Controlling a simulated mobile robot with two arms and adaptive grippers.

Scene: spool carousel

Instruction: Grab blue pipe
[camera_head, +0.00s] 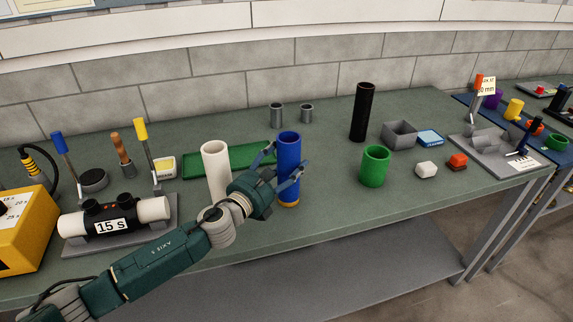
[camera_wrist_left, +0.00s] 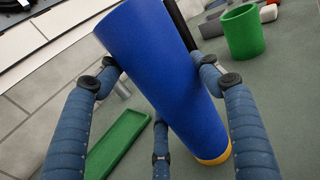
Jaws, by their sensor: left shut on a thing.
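The blue pipe (camera_head: 288,160) stands upright near the middle of the green-grey table, with an orange band at its lower end. My left gripper (camera_head: 284,172) reaches it from the left and has its fingers around it. In the left wrist view the blue pipe (camera_wrist_left: 165,75) fills the middle, with the fingers of my left gripper (camera_wrist_left: 160,90) on both sides and touching it. I cannot tell whether its base touches the table. My right gripper is in neither view.
A white pipe (camera_head: 214,165) stands close to the left of the blue one, by a green tray (camera_head: 240,152). A green ring (camera_head: 375,167), a black pipe (camera_head: 361,112) and a grey box (camera_head: 399,134) are to the right. A white pipe lies in a clamp (camera_head: 112,224) at left.

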